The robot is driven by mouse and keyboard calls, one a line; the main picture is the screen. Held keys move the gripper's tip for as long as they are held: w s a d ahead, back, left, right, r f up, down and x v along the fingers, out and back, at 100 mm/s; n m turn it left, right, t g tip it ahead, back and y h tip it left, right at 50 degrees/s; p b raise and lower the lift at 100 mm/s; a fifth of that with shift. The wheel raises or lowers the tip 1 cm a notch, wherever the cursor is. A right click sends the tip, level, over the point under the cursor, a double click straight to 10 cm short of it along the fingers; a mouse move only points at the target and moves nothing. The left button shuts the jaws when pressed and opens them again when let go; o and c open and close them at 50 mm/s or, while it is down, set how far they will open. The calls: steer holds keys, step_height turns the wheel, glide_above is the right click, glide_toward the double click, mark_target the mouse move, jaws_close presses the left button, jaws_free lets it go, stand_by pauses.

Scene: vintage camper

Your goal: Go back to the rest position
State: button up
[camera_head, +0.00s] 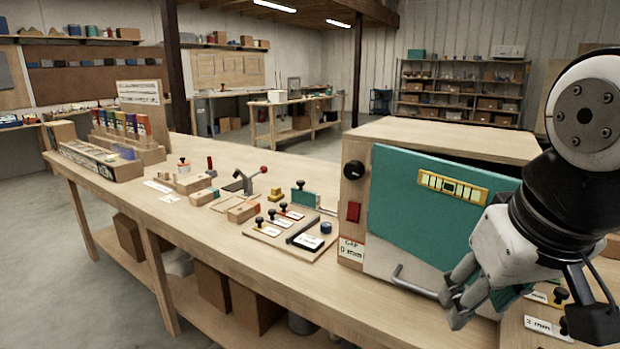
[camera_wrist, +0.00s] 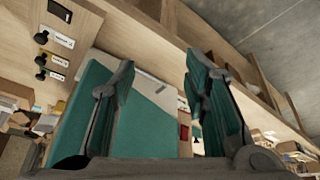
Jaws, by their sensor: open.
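My gripper (camera_head: 452,304) is at the lower right of the head view, in front of a wooden box (camera_head: 440,138) with a teal front panel (camera_head: 425,220). Its fingers are close to a grey bent handle (camera_head: 408,284) at the panel's lower edge; I cannot tell if they touch. In the wrist view my gripper (camera_wrist: 158,72) is open, its two teal-padded fingers apart with nothing held between them. The teal panel (camera_wrist: 145,132) shows behind and between the fingers there. My arm comes in from the right edge and hides the box's right side.
Labelled knobs (camera_head: 545,325) sit below my arm at right. Open floor (camera_head: 55,260) lies at left.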

steer(key=s+r+p, duration=0.1)
steer(key=s+p, duration=0.4)
steer(key=s, duration=0.4)
steer(key=shift+s+m+p, duration=0.2)
steer(key=shift+m+p, duration=0.1)
stand_by(2.5)
